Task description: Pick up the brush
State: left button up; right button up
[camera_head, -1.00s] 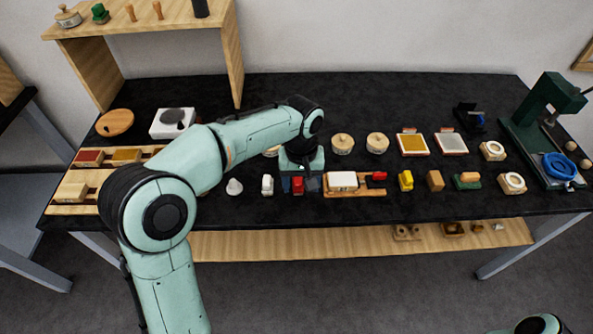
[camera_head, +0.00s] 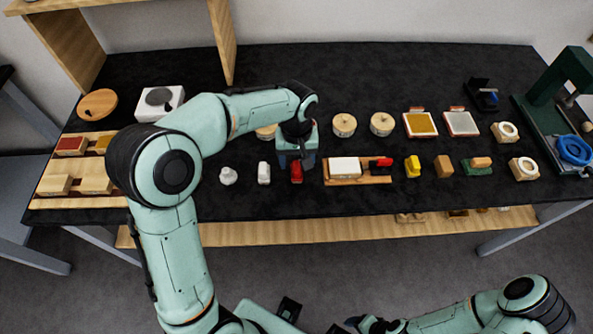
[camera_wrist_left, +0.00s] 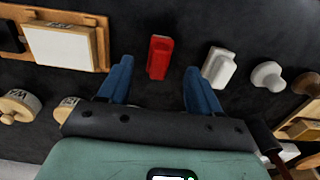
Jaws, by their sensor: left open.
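No object is plainly recognisable as a brush. A small red block-like piece (camera_head: 297,173) lies on the black table; it also shows in the left wrist view (camera_wrist_left: 160,54). My left gripper (camera_head: 295,162) is open and empty, just behind the red piece. In the left wrist view its blue fingers (camera_wrist_left: 158,76) are spread, with the red piece in line with the gap between them. A white piece (camera_wrist_left: 219,67) lies beside it, also in the head view (camera_head: 264,173). My right arm (camera_head: 480,312) comes in at the bottom right; its jaws are unclear.
A wooden tray (camera_head: 340,182) with a white block and a red-and-black piece is right of the red piece. A white knob-shaped piece (camera_head: 228,176) is to the left. A green press (camera_head: 545,110) is far right. The table's front strip is clear.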

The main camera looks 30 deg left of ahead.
aim_at(296, 166)
pick_arm(q)
jog(key=f, duration=0.5)
jog(key=shift+w+a+f, duration=0.15)
jog(key=shift+w+f, duration=0.05)
jog(key=c, duration=1.1)
